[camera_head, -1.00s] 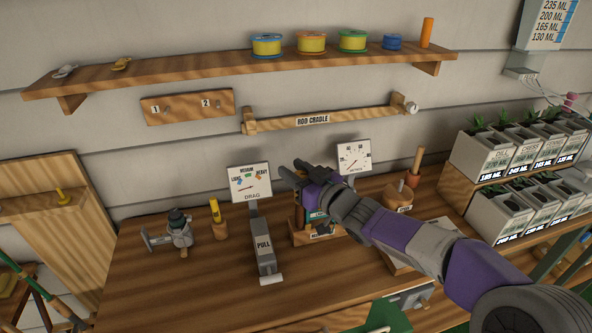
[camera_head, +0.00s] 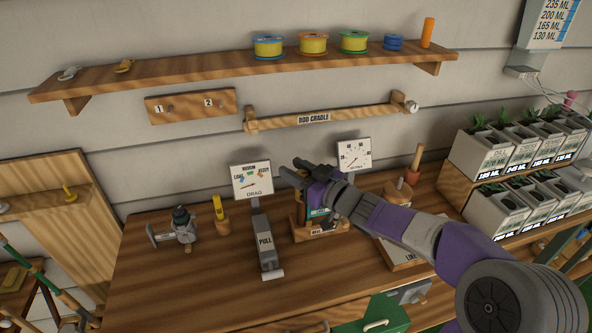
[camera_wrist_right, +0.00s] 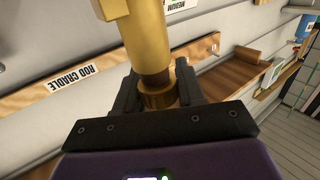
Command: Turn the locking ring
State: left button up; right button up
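In the right wrist view, a brass-coloured ring (camera_wrist_right: 158,96) sits around a darker shaft below a wider yellow-gold cylinder (camera_wrist_right: 146,32). My right gripper (camera_wrist_right: 159,90) has one dark finger on each side of the ring, seemingly pressed against it. In the head view my right gripper (camera_head: 292,173) is above a small wooden stand (camera_head: 319,234) on the bench. The gripper and wrist cover most of what stands there, and the ring cannot be made out in that view. My left gripper is not in view.
Left of the stand are the PULL lever (camera_head: 266,243) and DRAG dial (camera_head: 252,181). A reel-like device (camera_head: 181,227) stands farther left. A second dial (camera_head: 354,154) is behind my wrist. The rod cradle (camera_head: 330,115) and a shelf (camera_head: 240,71) are above. The bench's left front is clear.

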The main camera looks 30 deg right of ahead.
aim_at(306, 177)
jog(key=o, duration=0.3)
jog(key=shift+p+v, duration=0.9)
jog(key=shift+v, duration=2.9)
